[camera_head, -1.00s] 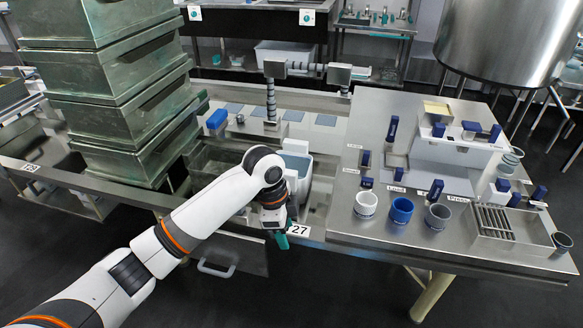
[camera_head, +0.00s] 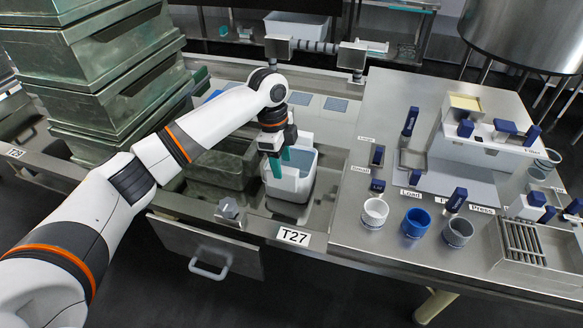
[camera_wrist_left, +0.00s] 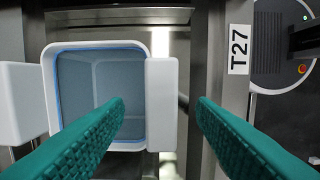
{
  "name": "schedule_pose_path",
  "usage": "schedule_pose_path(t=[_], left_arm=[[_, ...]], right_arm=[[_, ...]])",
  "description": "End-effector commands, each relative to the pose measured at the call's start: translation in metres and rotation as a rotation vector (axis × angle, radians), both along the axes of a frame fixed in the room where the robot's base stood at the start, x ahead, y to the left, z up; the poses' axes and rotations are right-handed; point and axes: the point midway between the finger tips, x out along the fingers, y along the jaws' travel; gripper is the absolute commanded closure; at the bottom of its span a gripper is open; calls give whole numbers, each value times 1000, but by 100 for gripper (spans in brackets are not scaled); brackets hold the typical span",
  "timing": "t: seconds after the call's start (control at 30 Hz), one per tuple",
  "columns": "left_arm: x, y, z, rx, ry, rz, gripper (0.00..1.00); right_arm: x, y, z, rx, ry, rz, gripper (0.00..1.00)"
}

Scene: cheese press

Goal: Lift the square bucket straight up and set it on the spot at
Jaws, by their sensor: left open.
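The square bucket (camera_head: 292,187) is white with a pale blue inside. It stands upright in the sunken bench section, left of the steel worktop. In the left wrist view the bucket (camera_wrist_left: 92,80) has a blue inner rim and white blocks on two opposite sides. My left gripper (camera_head: 280,162) has teal fingers and points down at the bucket's left part in the head view. In the wrist view the left gripper (camera_wrist_left: 160,103) is open, its fingertips appearing on either side of one white block (camera_wrist_left: 161,105). Contact cannot be told. My right gripper is out of view.
A T27 label (camera_head: 291,236) marks the front edge. A dark rectangular basin (camera_head: 215,165) lies left of the bucket, with stacked green crates (camera_head: 105,75) beyond. A pipe frame (camera_head: 315,46) stands behind. Several cups, including a blue cup (camera_head: 415,222), stand on the right worktop.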

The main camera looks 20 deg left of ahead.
Motion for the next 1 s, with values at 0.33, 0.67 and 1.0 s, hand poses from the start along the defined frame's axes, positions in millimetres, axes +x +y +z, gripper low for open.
schedule_pose_path(t=[0.33, 0.67, 1.0], left_arm=[[-1, -4, -46, 1, 1, 0, 49], [-1, -5, -52, 0, 0, 0, 49], [-1, -5, -52, 0, 0, 0, 100]], right_arm=[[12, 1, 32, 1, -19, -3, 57], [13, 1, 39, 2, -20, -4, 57], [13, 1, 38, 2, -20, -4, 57]])
